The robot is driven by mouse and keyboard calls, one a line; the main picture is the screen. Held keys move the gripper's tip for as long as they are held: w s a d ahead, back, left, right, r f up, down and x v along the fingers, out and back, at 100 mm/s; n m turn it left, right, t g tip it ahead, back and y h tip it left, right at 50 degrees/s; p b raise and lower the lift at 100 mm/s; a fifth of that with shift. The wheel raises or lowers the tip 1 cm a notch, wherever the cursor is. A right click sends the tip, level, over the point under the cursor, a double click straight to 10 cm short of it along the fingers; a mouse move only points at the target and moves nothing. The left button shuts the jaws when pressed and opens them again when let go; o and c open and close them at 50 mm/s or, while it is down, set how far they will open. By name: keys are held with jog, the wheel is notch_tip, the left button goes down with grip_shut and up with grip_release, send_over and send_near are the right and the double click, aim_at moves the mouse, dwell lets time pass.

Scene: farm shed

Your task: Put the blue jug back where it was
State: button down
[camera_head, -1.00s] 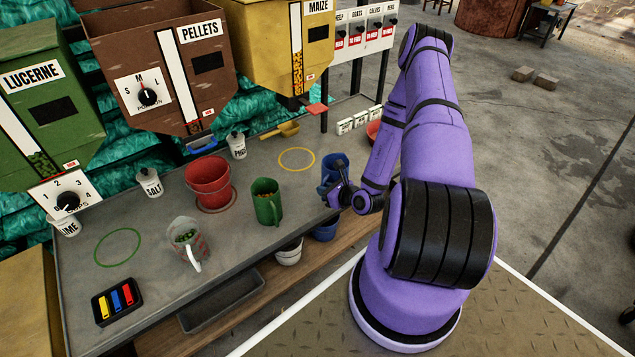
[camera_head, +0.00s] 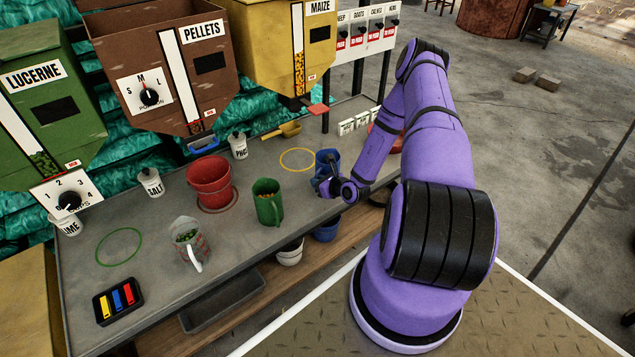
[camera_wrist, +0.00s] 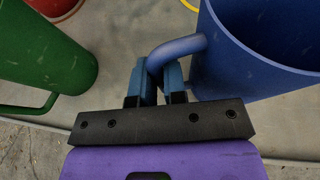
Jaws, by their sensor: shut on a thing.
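The blue jug (camera_head: 328,161) is at the right part of the grey bench, to the right of the yellow ring (camera_head: 297,150). My gripper (camera_head: 325,187) is at its near side. In the wrist view the jug (camera_wrist: 262,50) fills the upper right, and my gripper (camera_wrist: 158,80) is shut on its handle (camera_wrist: 178,46). The jug looks upright. Whether its base touches the bench is hard to tell. The green jug (camera_head: 267,204) stands to the left, apart from my gripper; it also shows at the left of the wrist view (camera_wrist: 40,55).
A red bucket (camera_head: 209,184) and a clear measuring jug (camera_head: 190,240) stand further left. A green ring (camera_head: 119,246) is empty. A yellow scoop (camera_head: 282,130) lies behind the yellow ring. White labelled boxes (camera_head: 355,123) stand at the back right. The bench's front edge is close to my gripper.

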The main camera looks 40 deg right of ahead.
jog(key=c, duration=1.2)
grip_release()
jog(key=shift+f, duration=0.1)
